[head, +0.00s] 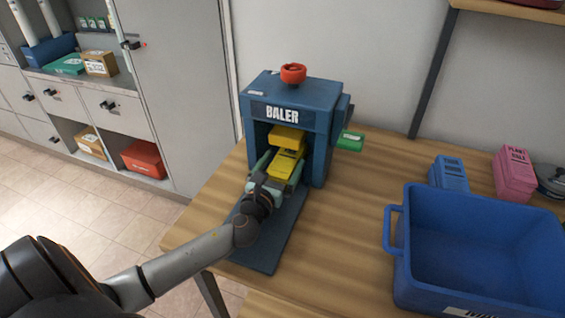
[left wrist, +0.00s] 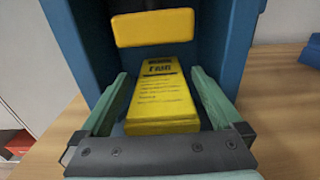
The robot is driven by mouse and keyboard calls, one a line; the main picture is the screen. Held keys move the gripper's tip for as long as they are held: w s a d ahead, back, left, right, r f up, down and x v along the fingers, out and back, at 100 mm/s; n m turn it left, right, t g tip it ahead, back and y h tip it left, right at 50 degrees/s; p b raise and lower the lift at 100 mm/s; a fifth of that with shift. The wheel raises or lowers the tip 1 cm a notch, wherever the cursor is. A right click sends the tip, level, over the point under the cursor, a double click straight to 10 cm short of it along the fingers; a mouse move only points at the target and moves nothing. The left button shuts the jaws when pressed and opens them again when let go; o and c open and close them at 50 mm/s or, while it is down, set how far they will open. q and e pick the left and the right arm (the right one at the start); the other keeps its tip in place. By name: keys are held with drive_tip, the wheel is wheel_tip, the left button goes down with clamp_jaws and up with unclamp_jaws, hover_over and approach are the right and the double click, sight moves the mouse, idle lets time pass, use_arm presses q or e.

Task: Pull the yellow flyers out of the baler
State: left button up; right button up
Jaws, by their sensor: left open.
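The blue baler (head: 320,140) stands on the wooden table, with its front opening facing me. The yellow flyers (head: 284,164) lie as a stack inside the opening, under a yellow press block (head: 286,136). My left gripper (head: 274,166) is open at the mouth of the baler. In the left wrist view, its green fingers (left wrist: 160,100) stand on both sides of the flyers (left wrist: 160,100), with gaps visible on each side. The press block (left wrist: 153,28) shows above and behind the stack there. My right gripper is not in view.
A red knob (head: 293,73) tops the baler and a green handle (head: 350,140) sticks out at its right. A blue bin (head: 400,262) stands at the right, with blue (head: 449,174) and pink (head: 514,174) boxes behind it. Bare table lies between baler and bin.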

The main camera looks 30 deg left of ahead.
use_arm(q)
drive_tip(key=shift+w, duration=0.15)
clamp_jaws()
idle(0.9)
